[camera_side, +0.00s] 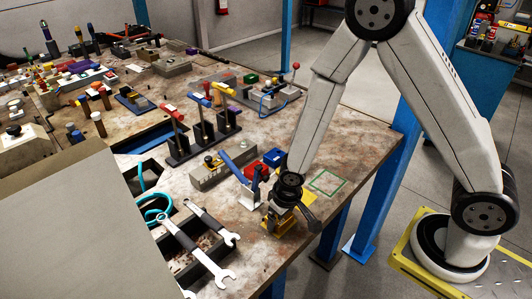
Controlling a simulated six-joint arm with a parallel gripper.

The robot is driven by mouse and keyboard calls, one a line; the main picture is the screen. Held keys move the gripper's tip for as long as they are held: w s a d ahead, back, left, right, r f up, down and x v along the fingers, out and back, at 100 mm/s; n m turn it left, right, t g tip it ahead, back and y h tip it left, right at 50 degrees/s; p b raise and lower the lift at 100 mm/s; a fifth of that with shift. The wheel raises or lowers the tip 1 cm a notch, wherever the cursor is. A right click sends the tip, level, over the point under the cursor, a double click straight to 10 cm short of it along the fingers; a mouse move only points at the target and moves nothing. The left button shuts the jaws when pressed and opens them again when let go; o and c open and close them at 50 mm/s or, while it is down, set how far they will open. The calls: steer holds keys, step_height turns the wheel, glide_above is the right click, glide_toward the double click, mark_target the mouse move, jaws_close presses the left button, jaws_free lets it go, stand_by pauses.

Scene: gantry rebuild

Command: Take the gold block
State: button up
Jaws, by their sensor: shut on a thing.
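My gripper (280,218) is low over the near right part of the workbench, pointing down. It is shut on the gold block (277,227), which shows small between and below the jaws. The jaws and wrist hide much of the block. I cannot tell whether the block touches the bench top or is just above it.
A green square outline (327,182) and a flat yellow patch (309,193) lie right of my gripper. A blue-handled clamp (240,174) and a grey fixture (212,172) stand close on the left. Wrenches (211,221) lie over a cutout. The bench's right edge is near.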

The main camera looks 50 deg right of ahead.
steer(key=shift+r, duration=3.7)
steer(key=shift+d, duration=0.15)
